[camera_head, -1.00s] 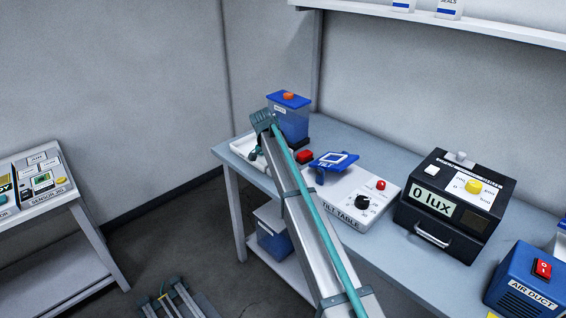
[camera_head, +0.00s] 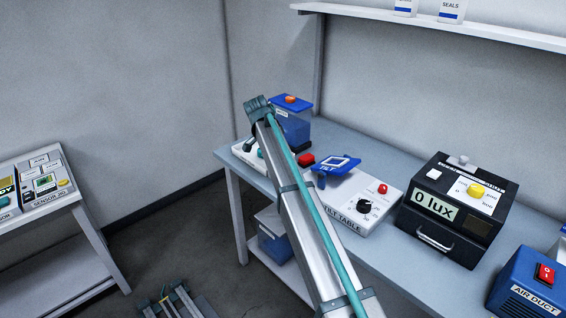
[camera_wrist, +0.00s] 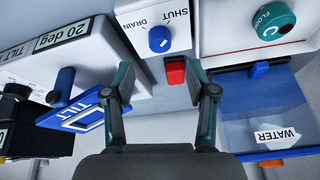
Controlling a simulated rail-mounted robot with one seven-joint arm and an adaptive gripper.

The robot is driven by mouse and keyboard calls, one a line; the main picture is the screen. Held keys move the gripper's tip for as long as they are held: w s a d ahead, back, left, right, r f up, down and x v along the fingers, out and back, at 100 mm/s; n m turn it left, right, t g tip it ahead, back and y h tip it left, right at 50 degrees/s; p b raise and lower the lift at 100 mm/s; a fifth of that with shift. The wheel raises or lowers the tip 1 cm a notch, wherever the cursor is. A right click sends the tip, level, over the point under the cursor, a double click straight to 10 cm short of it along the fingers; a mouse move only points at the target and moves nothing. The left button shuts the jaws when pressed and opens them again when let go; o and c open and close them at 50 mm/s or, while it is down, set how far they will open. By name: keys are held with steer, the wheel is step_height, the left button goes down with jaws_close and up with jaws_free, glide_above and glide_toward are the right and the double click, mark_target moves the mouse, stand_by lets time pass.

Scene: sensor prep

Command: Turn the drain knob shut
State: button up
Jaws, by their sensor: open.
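The drain knob (camera_wrist: 159,39) is a round blue knob with a small white mark. It sits on a white panel (camera_wrist: 140,10) lettered DRAIN and SHUT, which reads upside down in the wrist view. A red block (camera_wrist: 174,72) lies at the panel's near edge. My gripper (camera_wrist: 158,80) is open and empty, with one finger on each side below the knob and panel in the picture. The fingers look apart from the knob. In the head view my arm hides the knob.
The tilt table (camera_head: 350,205) with its blue tilting plate (camera_head: 336,165) stands beside the drain panel. A blue-lidded water tank (camera_wrist: 262,95) and a teal FLOW knob (camera_wrist: 273,20) are on the other side. The lux meter (camera_head: 455,210) and air duct box (camera_head: 525,285) stand farther right.

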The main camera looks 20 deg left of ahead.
steer(key=shift+v, duration=2.7)
steer(key=shift+f, duration=0.1)
